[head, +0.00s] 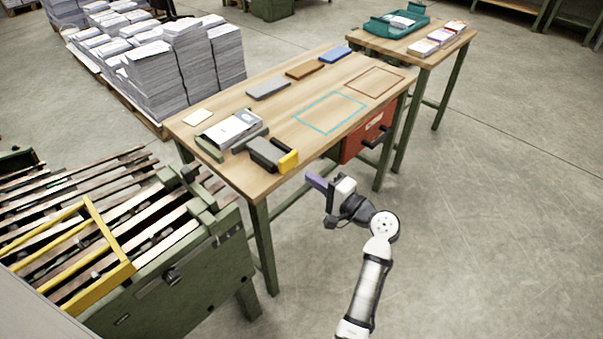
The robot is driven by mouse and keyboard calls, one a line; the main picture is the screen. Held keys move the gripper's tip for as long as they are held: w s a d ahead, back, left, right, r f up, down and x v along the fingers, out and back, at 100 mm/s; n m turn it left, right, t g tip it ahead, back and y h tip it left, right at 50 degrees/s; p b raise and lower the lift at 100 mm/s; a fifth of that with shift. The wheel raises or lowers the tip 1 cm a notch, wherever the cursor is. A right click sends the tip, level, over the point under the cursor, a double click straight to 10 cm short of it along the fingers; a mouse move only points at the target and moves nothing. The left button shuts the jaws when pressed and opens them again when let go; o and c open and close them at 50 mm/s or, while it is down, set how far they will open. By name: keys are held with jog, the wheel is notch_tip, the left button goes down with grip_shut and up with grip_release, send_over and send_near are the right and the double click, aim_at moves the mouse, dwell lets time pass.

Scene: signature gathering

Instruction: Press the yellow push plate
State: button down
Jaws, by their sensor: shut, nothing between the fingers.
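The yellow push plate (288,160) is upright on the front end of a dark grey device (263,151), which lies near the front edge of the wooden table (210,128). My gripper (312,179) is shut, with purple fingertips and nothing seen between them. It is in front of the table, to the right of and a little below the yellow plate in the picture. A clear gap shows between the fingertips and the plate.
A grey tray with papers (232,128) stands behind the device. A red drawer unit (362,139) with black handles hangs under the table at right. A green slatted conveyor (150,270) stands at left. Floor (470,250) at right is clear.

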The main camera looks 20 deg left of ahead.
jog(key=v, duration=0.5)
jog(key=shift+b, duration=0.3)
dwell(1.2)
